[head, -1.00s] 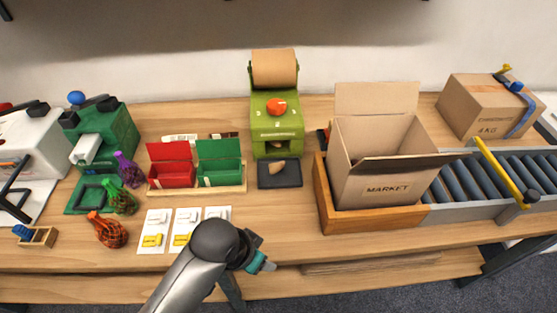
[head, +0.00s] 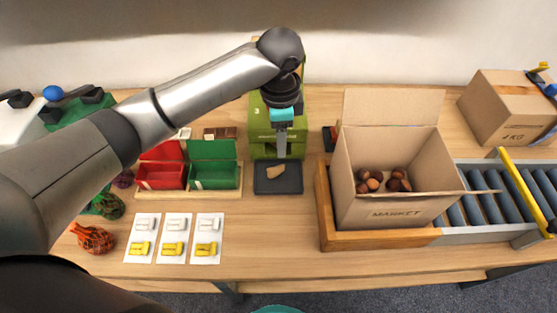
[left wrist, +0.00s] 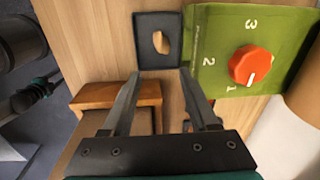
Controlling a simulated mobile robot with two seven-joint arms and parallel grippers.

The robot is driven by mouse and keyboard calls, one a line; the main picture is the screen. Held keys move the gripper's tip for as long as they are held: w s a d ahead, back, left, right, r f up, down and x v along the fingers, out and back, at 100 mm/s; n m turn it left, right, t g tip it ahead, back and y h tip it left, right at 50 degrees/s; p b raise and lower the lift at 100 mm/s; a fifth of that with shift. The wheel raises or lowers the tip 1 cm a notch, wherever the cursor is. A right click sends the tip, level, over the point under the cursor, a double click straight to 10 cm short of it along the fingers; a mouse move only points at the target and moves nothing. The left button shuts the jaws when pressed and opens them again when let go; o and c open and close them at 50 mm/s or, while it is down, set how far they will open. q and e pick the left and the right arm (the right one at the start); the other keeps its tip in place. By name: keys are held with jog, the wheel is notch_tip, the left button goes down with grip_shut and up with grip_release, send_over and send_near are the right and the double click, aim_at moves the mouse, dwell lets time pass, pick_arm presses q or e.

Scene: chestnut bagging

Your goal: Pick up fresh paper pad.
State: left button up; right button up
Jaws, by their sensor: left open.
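A small tan paper pad (head: 275,172) lies on the dark square tray (head: 279,188) in front of the green dispenser (head: 256,133). It also shows in the left wrist view (left wrist: 161,43) on the dark tray (left wrist: 142,45). My left gripper (head: 282,155) points down over the tray's back part, its jaws apart and empty. In the left wrist view its fingertips (left wrist: 160,74) are at the tray's lower edge, with the pad ahead. Whether it is clear of the dispenser's front is hard to tell. Part of my right gripper (left wrist: 28,97) shows at the wrist view's left; its fingers are unclear.
An open MARKET carton (head: 392,208) with several chestnuts stands in a wooden frame (head: 385,240) to the right. Red (head: 160,175) and green (head: 214,177) bins, white cards with yellow clips (head: 174,250) and netted bags (head: 93,239) are at left. The front middle is clear.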

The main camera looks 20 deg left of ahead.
aim_at(276, 166)
pick_arm(q)
jog(key=f, duration=0.3)
jog(key=f+b, duration=0.1)
jog(key=f, duration=0.2)
jog(key=w+f+b, duration=0.1)
jog(key=f, duration=0.2)
jog(key=shift+a+f, duration=0.3)
jog(key=shift+a, duration=0.1)
jog(key=f, duration=0.1)
jog(key=f+b, duration=0.1)
jog(key=f, duration=0.3)
jog(key=shift+w+a+b, duration=0.15)
jog(key=shift+a+b, duration=0.15)
jog(key=shift+b, duration=0.1)
grip_shut()
